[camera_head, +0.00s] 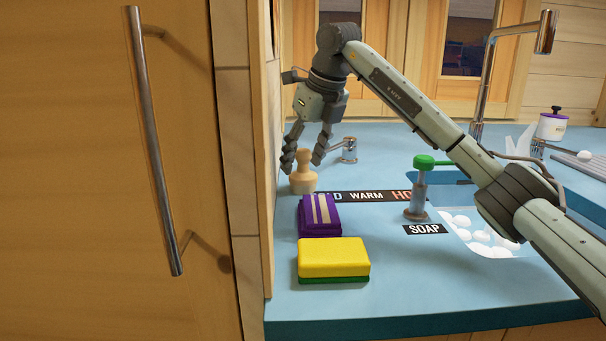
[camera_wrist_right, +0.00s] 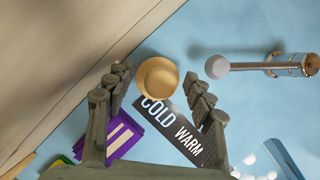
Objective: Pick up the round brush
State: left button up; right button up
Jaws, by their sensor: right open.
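The round brush (camera_head: 303,181) is a pale wooden piece with a knob on top and a wider base. It stands upright on the blue counter beside the wooden side wall. In the right wrist view the brush (camera_wrist_right: 157,77) shows from above as a round tan disc between the fingertips, nearer the left finger. My right gripper (camera_head: 303,162) points down with its fingers open on either side of the knob. It is empty, and I cannot tell whether a finger touches the brush. My left gripper is not in view.
A purple striped sponge (camera_head: 320,216) and a yellow-green sponge (camera_head: 333,259) lie in front of the brush. A metal tap lever (camera_head: 343,148) stands close to its right. A cabinet (camera_head: 105,170) fills the left.

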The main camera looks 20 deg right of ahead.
jog(key=shift+w+f, duration=0.1)
jog(key=shift+f, duration=0.05)
jog(key=shift+c, duration=0.5)
grip_shut()
